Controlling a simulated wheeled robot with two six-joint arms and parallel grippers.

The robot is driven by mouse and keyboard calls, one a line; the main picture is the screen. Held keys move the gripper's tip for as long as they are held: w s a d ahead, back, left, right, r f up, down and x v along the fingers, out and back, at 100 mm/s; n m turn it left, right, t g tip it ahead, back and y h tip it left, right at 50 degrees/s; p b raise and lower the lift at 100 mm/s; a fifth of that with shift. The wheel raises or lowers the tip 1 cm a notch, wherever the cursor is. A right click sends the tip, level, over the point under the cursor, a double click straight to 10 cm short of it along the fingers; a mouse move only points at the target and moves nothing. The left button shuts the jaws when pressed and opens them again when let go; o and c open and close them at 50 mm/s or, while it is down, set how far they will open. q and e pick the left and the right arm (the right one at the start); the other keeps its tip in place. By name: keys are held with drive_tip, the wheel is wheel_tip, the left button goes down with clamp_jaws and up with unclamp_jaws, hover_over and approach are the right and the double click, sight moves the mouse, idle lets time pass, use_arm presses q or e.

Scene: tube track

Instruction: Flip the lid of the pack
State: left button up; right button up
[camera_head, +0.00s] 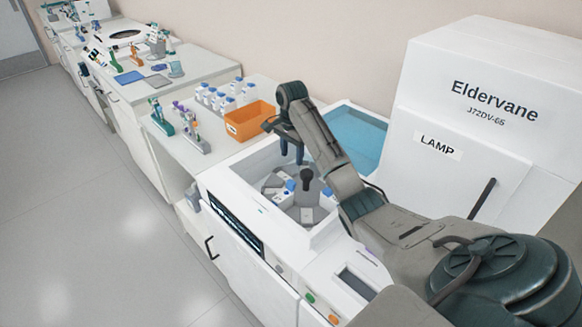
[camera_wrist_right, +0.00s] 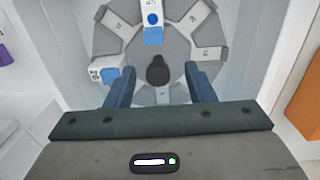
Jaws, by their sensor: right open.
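My right gripper (camera_head: 291,152) reaches over the open well of a white machine (camera_head: 236,193), fingers pointing down, apart and empty. In the right wrist view its two blue fingers (camera_wrist_right: 161,88) stand either side of the grey carousel's dark central knob (camera_wrist_right: 157,72). White packs with blue parts sit in the carousel: one (camera_wrist_right: 153,20) at the top of the wrist view, another (camera_wrist_right: 104,67) left of the left finger, partly hidden by it. In the head view blue-topped packs (camera_head: 290,186) show inside the well. I cannot tell which pack is meant. My left gripper is out of view.
The machine's teal-windowed cover (camera_head: 355,135) stands open behind the well. A tall white unit marked Eldervane (camera_head: 480,130) is to the right. An orange bin (camera_head: 250,121), several white bottles (camera_head: 222,98) and tube racks (camera_head: 192,130) occupy the counter beyond. Well walls surround my fingers.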

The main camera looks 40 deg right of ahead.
sight(292, 182)
drive_tip(key=shift+s+a+f, duration=0.1)
drive_tip(key=shift+s+f, duration=0.05)
drive_tip(key=shift+f, duration=0.3)
drive_tip(key=shift+s+a+f+b, duration=0.3)
drive_tip(key=shift+s+f+b, duration=0.05)
drive_tip(key=shift+b, duration=0.15)
drive_tip(key=shift+s+a+f+p, duration=0.15)
drive_tip(key=shift+s+f+p, duration=0.1)
drive_tip(key=shift+f+p, duration=0.25)
drive_tip(key=shift+s+a+f+p, duration=0.15)
drive_tip(key=shift+s+f+p, duration=0.05)
drive_tip(key=shift+f+p, duration=0.2)
drive_tip(key=f, duration=0.4)
drive_tip(key=w+f+p, duration=0.1)
drive_tip(key=shift+d+f, duration=0.4)
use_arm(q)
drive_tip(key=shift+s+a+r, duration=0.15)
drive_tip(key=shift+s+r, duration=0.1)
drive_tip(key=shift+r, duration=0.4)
use_arm(e)
drive_tip(key=shift+s+a, duration=0.2)
drive_tip(key=shift+w+d+f, duration=0.1)
drive_tip(key=shift+f, duration=0.05)
drive_tip(key=c, duration=1)
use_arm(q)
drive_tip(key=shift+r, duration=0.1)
